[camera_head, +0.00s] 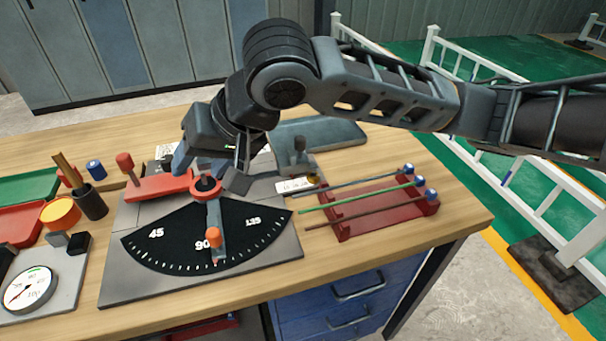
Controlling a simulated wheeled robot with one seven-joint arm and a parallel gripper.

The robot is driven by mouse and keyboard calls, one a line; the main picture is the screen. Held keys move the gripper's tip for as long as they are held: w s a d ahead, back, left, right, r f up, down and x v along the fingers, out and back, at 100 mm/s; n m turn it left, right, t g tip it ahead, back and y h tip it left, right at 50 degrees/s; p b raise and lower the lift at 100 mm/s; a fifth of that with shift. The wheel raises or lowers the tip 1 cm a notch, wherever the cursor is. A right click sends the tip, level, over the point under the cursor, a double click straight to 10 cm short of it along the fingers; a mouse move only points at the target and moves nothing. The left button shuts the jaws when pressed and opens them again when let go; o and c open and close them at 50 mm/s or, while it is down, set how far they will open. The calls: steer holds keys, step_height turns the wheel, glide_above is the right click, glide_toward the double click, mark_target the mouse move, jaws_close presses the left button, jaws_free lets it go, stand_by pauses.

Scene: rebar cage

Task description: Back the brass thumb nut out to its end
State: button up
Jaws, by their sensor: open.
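A small yellow, brass-like piece (313,177) shows beside a white label at the back right of the bending plate. It is too small and partly covered to tell for sure whether it is the thumb nut. My gripper (211,172) is open, pointing down over the red hub ring (205,187) of the angle plate, with one finger to each side. It is left of the yellow piece and apart from it. I cannot tell whether the fingers touch the hub. My gripper and wrist hide part of the plate behind the hub.
The black angle dial (170,240) has a lever with an orange knob (212,237) near 90. A red rack (385,213) with several rods stands at right. A red block (160,187), a dark cup (91,203) and a gauge (28,290) are at left. The table's front right is clear.

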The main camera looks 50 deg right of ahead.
mark_target(313, 175)
steer(key=s+d+f+m+g+h, duration=0.2)
steer(key=s+d+f+h, duration=0.15)
steer(key=d, duration=0.55)
steer(key=s+d+f+m+g+h, duration=0.1)
steer(key=s+d+f+g+h, duration=0.2)
steer(key=d, duration=0.7)
steer(key=shift+t, duration=0.5)
steer(key=x, duration=0.4)
steer(key=s+x, duration=0.1)
steer(key=x, duration=0.1)
steer(key=shift+f+b, duration=0.4)
steer(key=shift+f, duration=0.15)
steer(key=shift+y, duration=0.25)
jaws_close()
